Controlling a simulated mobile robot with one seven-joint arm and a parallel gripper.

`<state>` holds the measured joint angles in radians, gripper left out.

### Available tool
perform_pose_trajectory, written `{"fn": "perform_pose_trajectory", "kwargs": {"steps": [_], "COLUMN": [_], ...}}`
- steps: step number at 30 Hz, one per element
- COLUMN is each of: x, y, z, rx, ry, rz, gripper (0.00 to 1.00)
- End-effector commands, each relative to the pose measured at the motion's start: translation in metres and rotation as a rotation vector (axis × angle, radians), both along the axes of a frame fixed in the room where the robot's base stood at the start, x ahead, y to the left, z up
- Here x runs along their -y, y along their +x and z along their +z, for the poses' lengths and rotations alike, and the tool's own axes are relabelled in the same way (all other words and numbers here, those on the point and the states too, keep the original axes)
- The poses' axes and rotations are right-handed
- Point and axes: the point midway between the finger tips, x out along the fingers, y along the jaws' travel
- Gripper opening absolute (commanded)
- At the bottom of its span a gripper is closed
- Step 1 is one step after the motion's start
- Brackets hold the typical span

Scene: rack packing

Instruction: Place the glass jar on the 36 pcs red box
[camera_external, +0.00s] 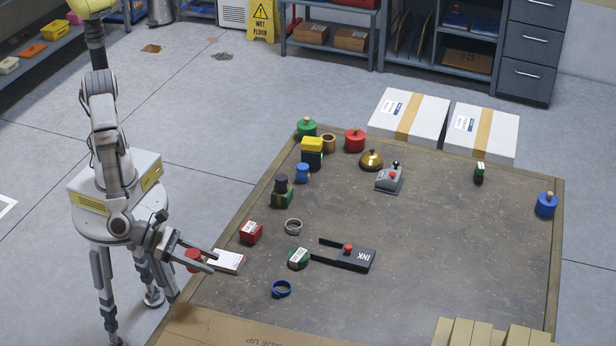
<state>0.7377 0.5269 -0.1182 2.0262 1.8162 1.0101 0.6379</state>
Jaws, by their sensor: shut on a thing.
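My gripper (212,263) is low at the left edge of the table, its fingers pointing right. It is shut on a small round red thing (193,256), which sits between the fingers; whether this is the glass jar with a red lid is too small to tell. A red box (251,232) with a white label stands on the table up and right of my gripper; its print is unreadable. A flat white box with a red side (228,261) lies just beyond my fingertips; I cannot tell if they touch it.
A green box with a dark top (282,192) stands farther back. The table's right half is mostly clear.

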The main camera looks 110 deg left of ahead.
Motion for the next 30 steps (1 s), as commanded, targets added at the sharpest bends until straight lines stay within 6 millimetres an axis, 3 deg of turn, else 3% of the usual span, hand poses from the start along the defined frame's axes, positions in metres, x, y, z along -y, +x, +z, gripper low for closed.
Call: {"fn": "perform_pose_trajectory", "kwargs": {"steps": [5, 9, 12, 20, 30], "x": [-0.064, -0.117, -0.145, -0.182, -0.246], "y": [-0.001, -0.013, -0.026, -0.04, -0.002], "z": [0.018, 0.029, 0.034, 0.032, -0.015], "rx": [0.026, 0.025, 0.015, -0.006, -0.008], "ry": [-0.006, -0.007, -0.007, -0.003, -0.002], "rz": [0.249, 0.469, 0.594, 0.742, 0.744], "gripper": [0.0, 0.0, 0.0, 0.0, 0.0]}}
